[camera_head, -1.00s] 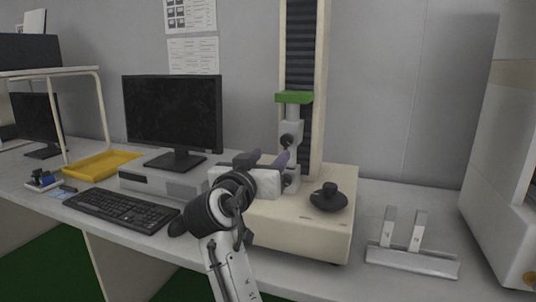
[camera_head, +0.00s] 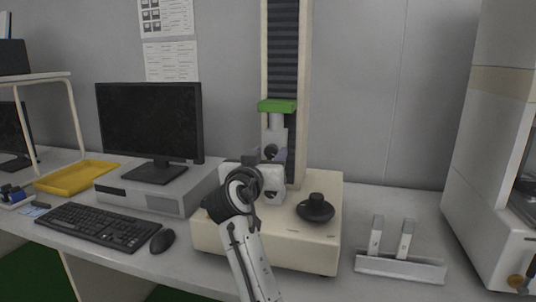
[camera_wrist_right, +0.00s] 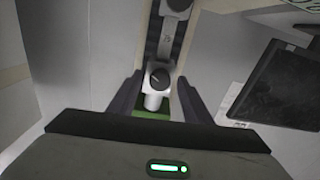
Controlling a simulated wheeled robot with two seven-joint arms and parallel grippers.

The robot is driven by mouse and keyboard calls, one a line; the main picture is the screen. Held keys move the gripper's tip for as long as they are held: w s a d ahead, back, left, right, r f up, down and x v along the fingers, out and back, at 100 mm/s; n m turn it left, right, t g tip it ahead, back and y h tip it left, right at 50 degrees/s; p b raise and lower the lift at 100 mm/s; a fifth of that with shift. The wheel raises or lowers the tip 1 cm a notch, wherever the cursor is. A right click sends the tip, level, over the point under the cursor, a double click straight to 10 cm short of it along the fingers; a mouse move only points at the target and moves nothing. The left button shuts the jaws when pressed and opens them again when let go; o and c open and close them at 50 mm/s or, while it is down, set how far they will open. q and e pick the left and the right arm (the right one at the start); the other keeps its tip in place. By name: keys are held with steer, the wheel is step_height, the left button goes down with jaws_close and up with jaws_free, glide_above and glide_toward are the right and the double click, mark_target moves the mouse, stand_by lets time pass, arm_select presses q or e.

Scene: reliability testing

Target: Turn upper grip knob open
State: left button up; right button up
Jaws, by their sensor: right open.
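The upper grip (camera_head: 275,138) is a pale block under the green crosshead (camera_head: 277,105) of the testing machine. Its dark round upper knob (camera_head: 271,152) partly shows just above my right gripper. My right gripper (camera_head: 267,158) is open in front of the upper grip, and its wrist hides part of the lower grip. In the right wrist view, where the machine appears upside down, the upper knob (camera_wrist_right: 158,78) shows between the two open fingers (camera_wrist_right: 160,80). The fingers look apart from the knob, though the depth gap is hard to tell. My left gripper is not in view.
The machine's cream base (camera_head: 270,245) lies below my arm and carries a black round control (camera_head: 316,208). A monitor (camera_head: 150,125), keyboard (camera_head: 100,227) and mouse (camera_head: 162,240) are at left. A metal stand (camera_head: 400,265) sits at right. A white cabinet (camera_head: 490,150) bounds the far right.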

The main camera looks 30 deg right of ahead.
steer(key=c, duration=1.1)
steer(key=shift+o, duration=0.2)
